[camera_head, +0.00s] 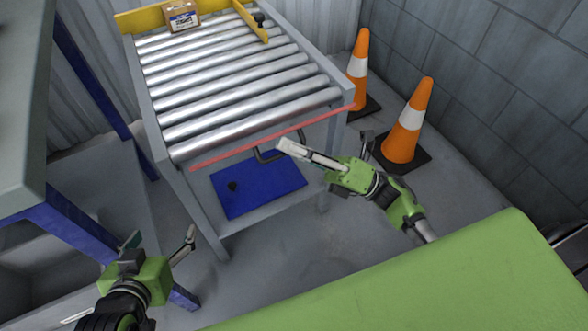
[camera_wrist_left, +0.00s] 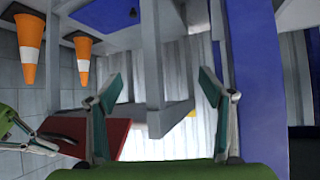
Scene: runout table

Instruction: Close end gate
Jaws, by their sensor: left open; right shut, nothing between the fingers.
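The end gate (camera_head: 225,155) shows in the head view as a thin red strip along the near end of the roller table, with a dark bent handle (camera_head: 262,157) on its near side. In the left wrist view, which looks upside down, a red panel (camera_wrist_left: 112,136) shows behind the left finger. My right gripper (camera_head: 287,147) is shut and empty, with its tips at the handle; I cannot tell whether they touch. My left gripper (camera_head: 160,240) is open and empty, low at the left, away from the gate. It also shows in the wrist view (camera_wrist_left: 161,85).
A small box (camera_head: 181,17) sits at the far end of the rollers (camera_head: 225,80), beside yellow guides (camera_head: 140,20). Two orange cones (camera_head: 408,125) stand right of the table. A blue panel (camera_head: 250,190) lies below. A blue-legged bench (camera_head: 85,225) is close to my left arm.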

